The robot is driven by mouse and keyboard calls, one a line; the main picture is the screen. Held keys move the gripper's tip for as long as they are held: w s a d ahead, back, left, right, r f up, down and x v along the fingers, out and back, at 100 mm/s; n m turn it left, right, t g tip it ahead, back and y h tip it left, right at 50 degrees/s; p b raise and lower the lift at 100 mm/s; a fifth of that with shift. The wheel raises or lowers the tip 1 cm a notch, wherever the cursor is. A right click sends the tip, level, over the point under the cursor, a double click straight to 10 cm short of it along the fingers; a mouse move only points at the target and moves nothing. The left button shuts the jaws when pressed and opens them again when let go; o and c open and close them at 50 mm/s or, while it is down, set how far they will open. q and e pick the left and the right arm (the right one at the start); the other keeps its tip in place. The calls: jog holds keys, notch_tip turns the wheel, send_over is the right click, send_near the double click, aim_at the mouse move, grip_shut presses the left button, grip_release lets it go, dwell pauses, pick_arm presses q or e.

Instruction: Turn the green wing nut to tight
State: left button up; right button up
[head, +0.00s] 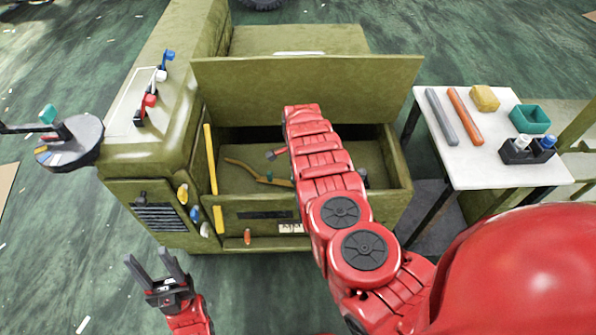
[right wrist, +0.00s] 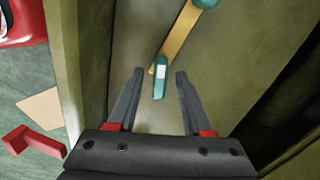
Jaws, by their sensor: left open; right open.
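A teal-green piece with a white mark (right wrist: 160,78) lies between my right fingertips in the right wrist view, at the end of a yellow bar; it looks like the green wing nut, but I cannot be sure. My right gripper (right wrist: 159,72) is open, one finger on each side of it, with no clear contact. In the head view my right arm reaches into the open green box and hides most of that gripper. My left gripper (head: 148,256) is open and empty, low at the left.
The box's raised lid (head: 300,85) stands behind my right arm, and its front wall (head: 260,208) in front. A panel with coloured knobs (head: 182,193) is at the left. A dial (head: 75,148) stands further left. A white table (head: 490,165) with small items is at the right.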

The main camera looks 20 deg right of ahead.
notch_tip(320, 180, up, 17)
jog(key=p, duration=0.2)
jog(key=shift+r+p, duration=0.2)
jog(key=shift+p, duration=0.15)
dwell(0.3)
